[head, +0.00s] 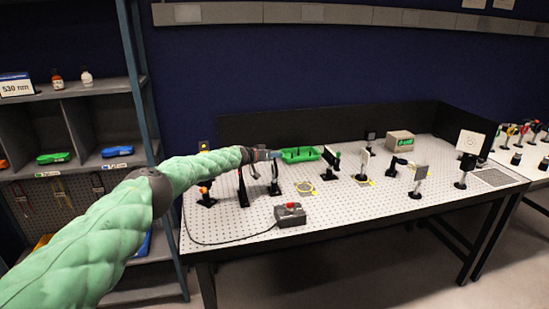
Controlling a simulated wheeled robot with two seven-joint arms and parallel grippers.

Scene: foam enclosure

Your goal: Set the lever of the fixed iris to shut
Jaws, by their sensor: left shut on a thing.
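My left arm reaches in from the left over the optics table. My left gripper (272,155) is at the top of a dark post-mounted optic (274,178), which looks like the fixed iris. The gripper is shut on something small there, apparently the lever. The lever itself is too small and too covered to make out, so its setting cannot be told. My right gripper is not in view.
The perforated table (335,215) carries several post-mounted optics. A green tray (300,155) lies just behind the gripper. A grey box with a red button (290,214) stands at the front, its cable running left. A shelf rack (95,88) stands at left.

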